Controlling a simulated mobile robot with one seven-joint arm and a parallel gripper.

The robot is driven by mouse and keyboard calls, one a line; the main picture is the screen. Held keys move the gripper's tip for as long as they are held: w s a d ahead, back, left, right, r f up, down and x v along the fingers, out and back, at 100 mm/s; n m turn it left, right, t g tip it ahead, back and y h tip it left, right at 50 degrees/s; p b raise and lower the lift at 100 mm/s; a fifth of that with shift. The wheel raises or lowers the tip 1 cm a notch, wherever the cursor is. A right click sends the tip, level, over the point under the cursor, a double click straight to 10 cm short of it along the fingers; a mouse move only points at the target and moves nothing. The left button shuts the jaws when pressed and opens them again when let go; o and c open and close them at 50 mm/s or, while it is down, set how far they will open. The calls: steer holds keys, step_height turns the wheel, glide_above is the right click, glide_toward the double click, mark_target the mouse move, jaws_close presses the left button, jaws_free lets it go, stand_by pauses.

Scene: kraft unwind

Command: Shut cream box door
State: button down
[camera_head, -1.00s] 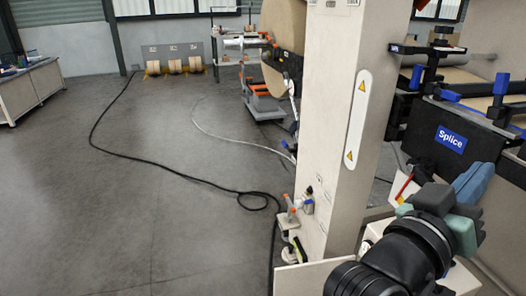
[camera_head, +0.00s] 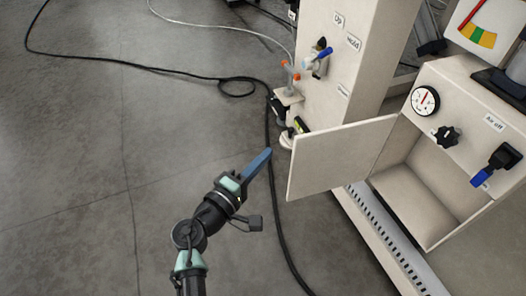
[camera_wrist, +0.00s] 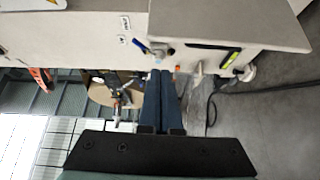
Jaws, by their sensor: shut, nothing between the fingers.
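The cream box (camera_head: 440,80) stands at the right in the head view, with an open, empty-looking compartment. Its cream door (camera_head: 340,158) hangs open, swung out to the left from the box. My gripper (camera_head: 259,163) is left of the door's free edge, apart from it in the picture, with its blue fingers pointing up and to the right. The fingers are shut and hold nothing. In the wrist view the shut fingers (camera_wrist: 161,100) point up the picture, and a cream panel (camera_wrist: 225,25), which looks like the door, lies beyond them at the upper right.
A cream column (camera_head: 335,75) with a blue-handled valve (camera_head: 320,55) stands behind the door. The box front has a gauge (camera_head: 425,100), a black knob (camera_head: 446,137) and a blue-tipped lever (camera_head: 495,165). A black cable (camera_head: 273,200) lies on the floor.

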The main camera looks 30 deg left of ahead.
steer(key=w+d+f+b, duration=0.1)
steer(key=w+d+b, duration=0.1)
steer(key=w+b, duration=0.2)
steer(key=shift+w+d+f+n, duration=0.25)
steer(key=shift+w+f+n, duration=0.1)
steer(key=shift+w, duration=1)
